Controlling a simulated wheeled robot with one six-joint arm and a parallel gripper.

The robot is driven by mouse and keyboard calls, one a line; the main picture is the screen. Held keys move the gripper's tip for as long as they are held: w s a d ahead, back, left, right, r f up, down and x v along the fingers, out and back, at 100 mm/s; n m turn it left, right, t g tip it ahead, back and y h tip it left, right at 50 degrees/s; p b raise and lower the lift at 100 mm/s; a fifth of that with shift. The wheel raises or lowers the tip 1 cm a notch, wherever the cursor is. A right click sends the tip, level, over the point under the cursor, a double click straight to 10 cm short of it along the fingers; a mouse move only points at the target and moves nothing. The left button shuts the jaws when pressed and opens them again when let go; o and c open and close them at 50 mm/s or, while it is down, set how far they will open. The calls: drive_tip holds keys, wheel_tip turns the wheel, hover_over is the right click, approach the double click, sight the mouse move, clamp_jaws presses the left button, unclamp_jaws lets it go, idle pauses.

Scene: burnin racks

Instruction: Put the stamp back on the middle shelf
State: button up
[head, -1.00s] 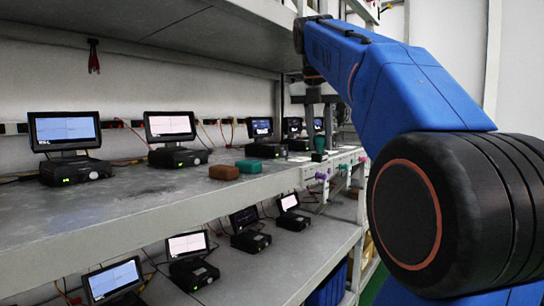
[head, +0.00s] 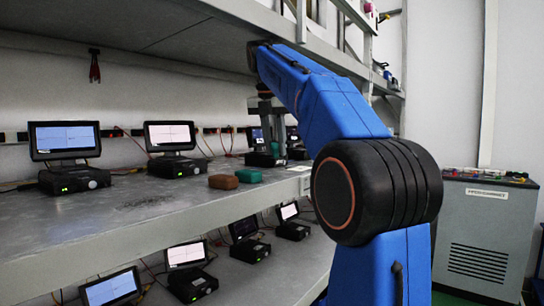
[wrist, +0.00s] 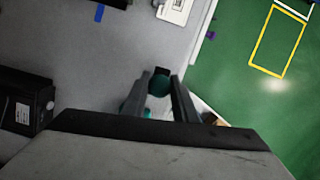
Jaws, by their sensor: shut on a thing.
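My gripper (head: 270,118) reaches down over the right part of the middle shelf (head: 120,208). It is shut on the stamp (head: 275,149), which has a dark teal handle and hangs upright below the fingers. In the wrist view the stamp's round teal top (wrist: 158,85) shows between my two fingertips (wrist: 160,100). The stamp's base is mostly hidden, and I cannot tell whether it touches the shelf. The wrist view shows grey shelf surface to the left and green floor to the right.
A brown block (head: 223,182) and a green block (head: 248,176) lie near the shelf's front edge. Black devices with screens (head: 169,135) line the back. The upper shelf (head: 200,45) hangs overhead. A grey cabinet (head: 483,235) stands at the right.

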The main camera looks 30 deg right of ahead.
drive_tip(key=shift+w+a, duration=0.25)
drive_tip(key=shift+w, duration=0.4)
drive_tip(key=shift+f, duration=1.6)
drive_tip(key=shift+f, duration=0.2)
drive_tip(key=o, duration=0.8)
drive_tip(key=shift+o, duration=0.2)
drive_tip(key=shift+v, duration=1.65)
drive_tip(key=s+a, duration=0.2)
drive_tip(key=a, duration=0.1)
drive_tip(key=s+a, duration=0.2)
drive_tip(key=a, duration=0.1)
drive_tip(key=s+a, duration=0.2)
drive_tip(key=a, duration=0.2)
drive_tip(key=shift+s+f, duration=0.1)
drive_tip(key=shift+f, duration=0.05)
